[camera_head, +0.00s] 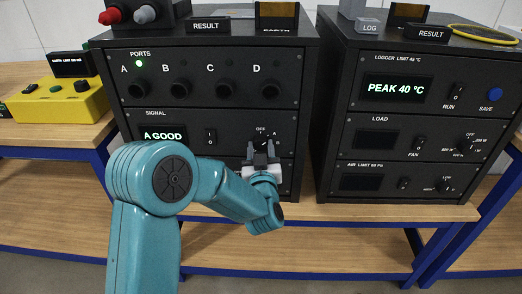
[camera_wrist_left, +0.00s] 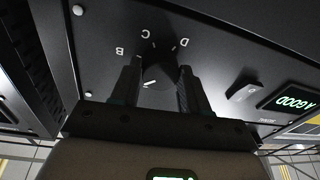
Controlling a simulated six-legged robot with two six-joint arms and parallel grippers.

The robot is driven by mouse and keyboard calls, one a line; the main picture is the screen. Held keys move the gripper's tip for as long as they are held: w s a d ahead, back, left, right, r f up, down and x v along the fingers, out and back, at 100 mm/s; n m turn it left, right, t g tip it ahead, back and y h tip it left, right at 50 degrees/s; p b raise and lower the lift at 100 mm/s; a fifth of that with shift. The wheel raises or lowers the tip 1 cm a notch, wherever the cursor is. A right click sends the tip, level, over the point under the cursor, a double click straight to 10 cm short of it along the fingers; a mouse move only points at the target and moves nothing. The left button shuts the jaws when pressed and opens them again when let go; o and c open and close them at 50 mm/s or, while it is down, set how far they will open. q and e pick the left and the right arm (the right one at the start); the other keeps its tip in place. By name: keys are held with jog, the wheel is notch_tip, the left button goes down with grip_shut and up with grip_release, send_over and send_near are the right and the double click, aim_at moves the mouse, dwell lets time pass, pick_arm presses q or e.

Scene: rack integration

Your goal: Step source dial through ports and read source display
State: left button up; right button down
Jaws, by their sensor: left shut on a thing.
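My left gripper (camera_head: 262,157) is at the source dial on the SIGNAL panel (camera_head: 188,147) of the left rack. In the left wrist view its two fingers stand on either side of the dark dial (camera_wrist_left: 157,98), shut on it. Upside-down letters B, C and D ring the dial; its white mark (camera_wrist_left: 150,84) lies on the left side, below B. The fingers hide other markings there. The source display (camera_head: 163,134) reads "A GOOD" in green. Above it is the PORTS panel (camera_head: 212,101) with ports A to D; a green light glows over A. My right gripper is out of view.
A rocker switch (camera_head: 210,138) sits between display and dial. The right rack (camera_head: 420,120) has a display reading "PEAK 40 °C" and a blue SAVE button (camera_head: 494,94). A yellow box (camera_head: 60,103) with buttons stands at the far left on the wooden bench (camera_head: 30,134).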

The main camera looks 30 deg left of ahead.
pick_arm(q)
jog(key=o, duration=1.1)
jog(key=shift+c, duration=0.2)
jog(key=b+v, duration=1)
jog(key=v, duration=0.6)
jog(key=shift+s, duration=0.15)
